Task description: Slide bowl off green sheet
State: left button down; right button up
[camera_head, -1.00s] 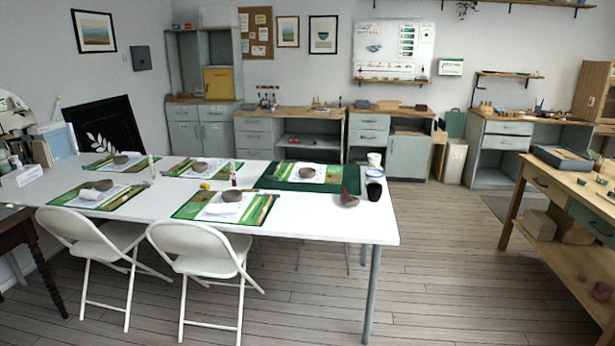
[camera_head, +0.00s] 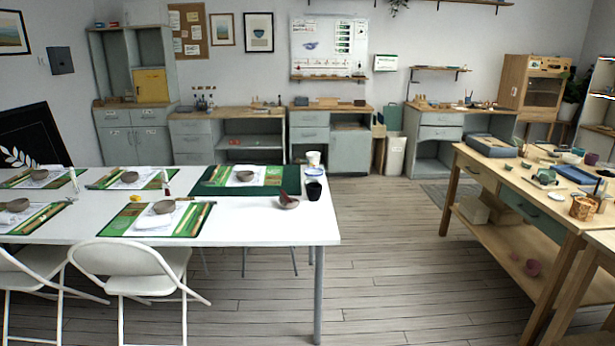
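The white table (camera_head: 270,228) stands at the left. Several green sheets lie on it, each with a white cloth or paper and a grey-brown bowl. A larger dark green sheet (camera_head: 213,187) at the table's far right bears a bowl (camera_head: 245,176) on a white and green sheet. Another bowl (camera_head: 289,203), with something reddish in it, stands on the bare white tabletop by the right edge, off the sheets. Neither of my grippers is in view.
White folding chairs (camera_head: 130,264) stand at the table's near side. A wooden workbench (camera_head: 497,180) crowded with items is at the right. Bare floor (camera_head: 390,250) lies between table and workbench.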

aim_at(244, 174)
jog(key=i+l+z, duration=0.45)
jog(key=i, duration=0.4)
jog(key=i+z, duration=0.4)
jog(key=i, duration=0.45)
jog(key=i+u, duration=0.2)
jog(key=i, duration=0.3)
jog(key=i+l+u, duration=0.15)
jog(key=i, duration=0.35)
jog(key=i+l+u, duration=0.2)
jog(key=i, duration=0.3)
jog(key=i+l+u, duration=0.15)
jog(key=i+l, duration=0.15)
jog(key=i, duration=0.15)
